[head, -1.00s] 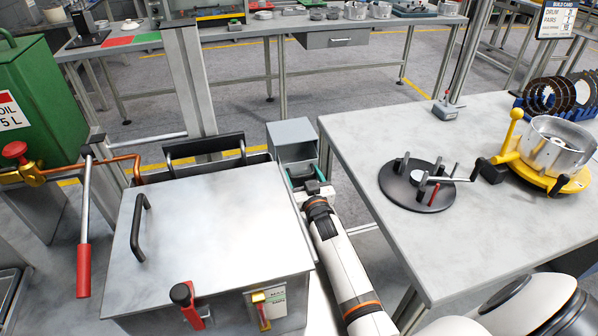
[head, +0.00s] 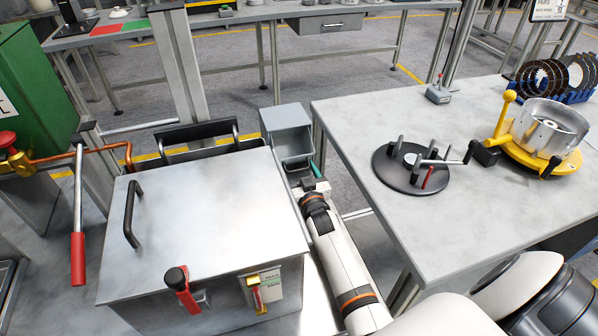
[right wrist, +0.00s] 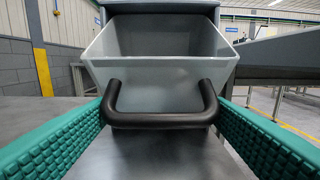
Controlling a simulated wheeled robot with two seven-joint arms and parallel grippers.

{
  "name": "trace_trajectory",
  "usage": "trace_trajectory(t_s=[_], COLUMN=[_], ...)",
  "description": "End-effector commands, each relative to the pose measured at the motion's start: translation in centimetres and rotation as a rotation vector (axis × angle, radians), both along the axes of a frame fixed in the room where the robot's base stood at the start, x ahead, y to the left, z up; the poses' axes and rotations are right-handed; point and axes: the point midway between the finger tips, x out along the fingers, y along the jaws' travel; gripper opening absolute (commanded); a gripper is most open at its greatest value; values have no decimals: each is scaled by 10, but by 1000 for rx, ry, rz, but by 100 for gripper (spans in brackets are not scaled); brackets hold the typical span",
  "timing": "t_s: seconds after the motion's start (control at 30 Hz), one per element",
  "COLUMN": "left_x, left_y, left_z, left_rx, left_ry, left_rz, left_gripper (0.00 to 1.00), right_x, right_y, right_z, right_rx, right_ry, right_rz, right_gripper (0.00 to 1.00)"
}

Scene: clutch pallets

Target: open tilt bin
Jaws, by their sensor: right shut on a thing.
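The tilt bin (head: 293,146) is a light grey bin in a grey housing, between the steel chest and the right-hand table. In the right wrist view the bin (right wrist: 160,75) is tilted forward out of its housing, its mouth open and its visible inside empty. Its black bar handle (right wrist: 160,120) lies between the teal pads of my right gripper (right wrist: 160,135). The right gripper (head: 309,172) is shut on this handle; the arm hides part of the hold in the head view. My left gripper is out of view.
A steel chest (head: 205,215) with a black handle stands close left of my right arm. The table (head: 370,115) on the right carries a black disc fixture (head: 396,178) and a yellow fixture with a metal drum (head: 548,128). A floor gap separates chest and table.

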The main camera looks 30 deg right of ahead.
Motion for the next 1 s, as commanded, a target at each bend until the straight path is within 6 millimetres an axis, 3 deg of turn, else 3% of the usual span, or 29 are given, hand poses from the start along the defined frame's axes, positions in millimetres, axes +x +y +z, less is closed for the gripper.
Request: trace_trajectory(t_s=[0.03,0.37,0.4,0.47,0.8,1.0], left_x=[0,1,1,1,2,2], left_y=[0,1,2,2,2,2], left_z=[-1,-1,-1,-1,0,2], left_rx=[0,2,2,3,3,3], left_ry=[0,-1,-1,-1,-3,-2], left_rz=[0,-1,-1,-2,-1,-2], left_gripper=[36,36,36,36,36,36], right_x=[-2,-2,-2,-2,-4,-32], right_y=[1,1,1,1,1,9], right_z=[-10,-10,-10,-9,-5,-5], right_rx=[7,6,6,5,3,2], right_ry=[24,23,23,20,11,13], right_rz=[0,0,0,0,0,0], right_gripper=[32,32,79,89,90,90])
